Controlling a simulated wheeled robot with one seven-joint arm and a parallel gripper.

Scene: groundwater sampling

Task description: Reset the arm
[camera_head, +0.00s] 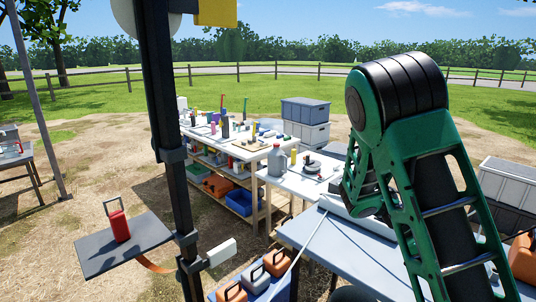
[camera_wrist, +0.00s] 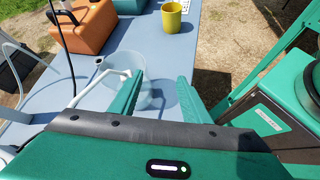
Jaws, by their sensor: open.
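My green arm (camera_head: 405,150) fills the right of the head view, bent in a high arch over the near table (camera_head: 320,245). My gripper (camera_wrist: 161,84) shows in the wrist view with its two green fingers apart. A clear, cup-like vessel (camera_wrist: 154,92) shows in the gap between the fingers, over the blue-grey tabletop (camera_wrist: 220,18). I cannot tell its depth or whether a finger touches it. In the head view the fingertips are hidden or unclear behind the arm.
A yellow cup (camera_wrist: 171,17) and an orange case (camera_wrist: 84,26) stand on the tabletop beyond the fingers. A dark post (camera_head: 165,130) with a side shelf (camera_head: 100,250) stands left. A crowded workbench (camera_head: 250,150) stands behind. Open dirt lies at left.

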